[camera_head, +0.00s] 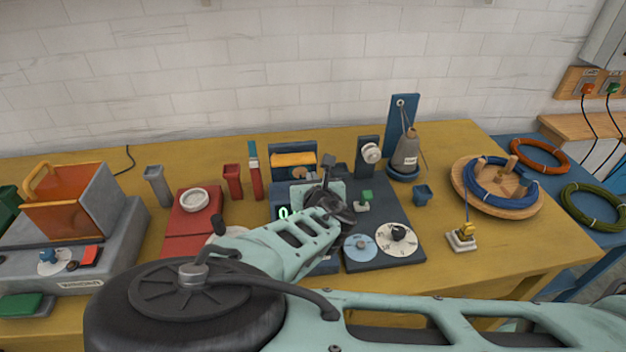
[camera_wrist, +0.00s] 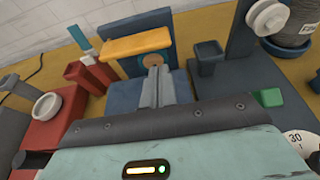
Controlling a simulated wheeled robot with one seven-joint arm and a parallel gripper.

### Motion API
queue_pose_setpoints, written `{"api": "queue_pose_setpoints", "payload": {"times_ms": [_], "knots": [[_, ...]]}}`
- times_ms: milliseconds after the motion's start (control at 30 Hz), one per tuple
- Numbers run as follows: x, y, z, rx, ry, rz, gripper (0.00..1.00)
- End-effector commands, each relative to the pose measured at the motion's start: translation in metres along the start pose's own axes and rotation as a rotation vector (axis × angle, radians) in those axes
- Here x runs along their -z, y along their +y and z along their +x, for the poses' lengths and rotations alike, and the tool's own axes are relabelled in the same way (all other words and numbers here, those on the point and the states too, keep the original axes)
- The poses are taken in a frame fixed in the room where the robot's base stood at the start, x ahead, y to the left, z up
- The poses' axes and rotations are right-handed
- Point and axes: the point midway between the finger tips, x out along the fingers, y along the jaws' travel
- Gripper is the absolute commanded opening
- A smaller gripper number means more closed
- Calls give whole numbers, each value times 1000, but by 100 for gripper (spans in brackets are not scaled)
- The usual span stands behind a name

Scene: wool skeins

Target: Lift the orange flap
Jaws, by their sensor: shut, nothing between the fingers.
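The orange flap (camera_wrist: 137,43) is a flat yellow-orange bar across the front of an upright blue panel (camera_wrist: 125,28). It also shows in the head view (camera_head: 293,159), left of my gripper. A round brown spot (camera_wrist: 152,60) shows on the panel just under the flap's lower edge. My gripper (camera_wrist: 156,70) is shut and empty, with its fingertips close to that spot and to the flap's lower edge. Whether they touch the flap I cannot tell. In the head view my gripper (camera_head: 328,160) hides part of the blue unit's base.
A red unit with a white ring (camera_head: 194,199) and red posts stands left. A dark knob post (camera_head: 370,152), a grey yarn cone (camera_head: 407,150) and a green button (camera_head: 367,195) lie right. A grey bin with an orange insert (camera_head: 72,195) is far left.

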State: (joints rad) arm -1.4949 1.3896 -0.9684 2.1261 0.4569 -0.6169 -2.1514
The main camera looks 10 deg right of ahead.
Motion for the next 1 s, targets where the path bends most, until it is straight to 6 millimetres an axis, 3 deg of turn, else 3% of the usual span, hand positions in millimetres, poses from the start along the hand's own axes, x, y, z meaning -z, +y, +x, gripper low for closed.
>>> {"api": "queue_pose_setpoints", "payload": {"times_ms": [200,400,833,1000], "knots": [[-1,-1,37,1,1,2,0],[0,0,55,0,0,1,0],[0,-1,58,1,1,-1,0],[-2,-10,56,9,1,-26,0]]}}
